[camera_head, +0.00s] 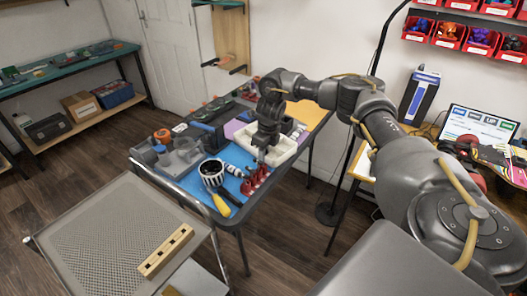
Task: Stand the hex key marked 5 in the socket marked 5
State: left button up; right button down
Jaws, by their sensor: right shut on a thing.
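My right gripper (262,157) reaches down over the blue-topped work table, at the near edge of a white tray and just behind a group of red pieces. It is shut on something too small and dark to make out. I cannot pick out the hex key marked 5 or read any number. A wooden block (166,252) with several dark holes in a row lies on the mesh-topped cart at the front left, well away from the gripper. I cannot tell which hole is marked 5. My left gripper is not in view.
The white tray (285,155) and the red pieces (256,183) crowd the gripper. A black-and-white striped cup (212,172) and a yellow-handled tool (229,198) are to the left. The mesh cart top (100,235) is mostly clear. A laptop (478,128) stands at the right.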

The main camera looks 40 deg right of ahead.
jog(key=shift+f, duration=0.7)
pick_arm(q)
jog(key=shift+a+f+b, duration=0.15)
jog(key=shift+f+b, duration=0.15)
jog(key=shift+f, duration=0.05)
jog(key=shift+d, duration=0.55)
pick_arm(e)
jog(key=shift+f, duration=0.1)
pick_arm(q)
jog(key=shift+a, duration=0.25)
pick_arm(e)
jog(key=shift+f, duration=0.3)
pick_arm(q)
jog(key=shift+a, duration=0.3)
